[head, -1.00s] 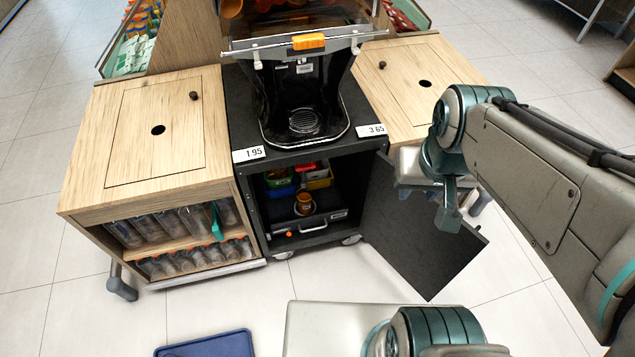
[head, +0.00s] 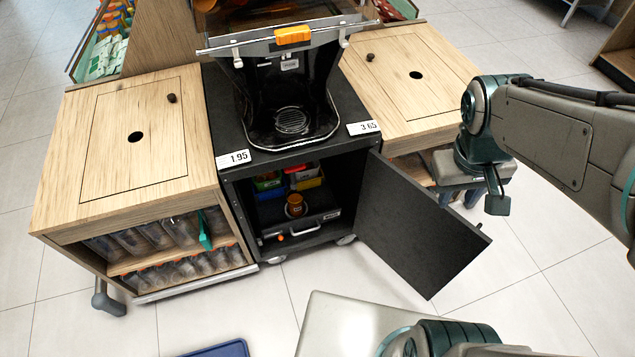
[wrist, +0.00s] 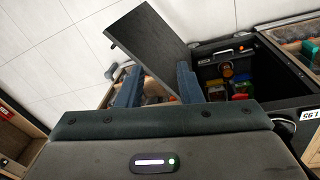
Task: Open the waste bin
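No bin is labelled as waste. The black cabinet (head: 222,195) under the juicer stands open, its black door (head: 415,215) swung out to the right. The door also shows in the wrist view (wrist: 148,38). The wooden cabinets on the left (head: 70,205) and right (head: 430,55) each have a top panel with a round hole and a small knob. In the wrist view the gripper's fingers (wrist: 158,88) are apart, with nothing held. Whether they touch the door I cannot tell.
The juicer (head: 290,85) stands on the black cabinet. Inside are coloured boxes (head: 298,175) and an orange-brown jar (head: 295,205). Bottles (head: 160,240) fill the left cabinet's shelves. A blue tray (head: 222,350) is at the bottom edge. Tiled floor (head: 545,250) is clear on the right.

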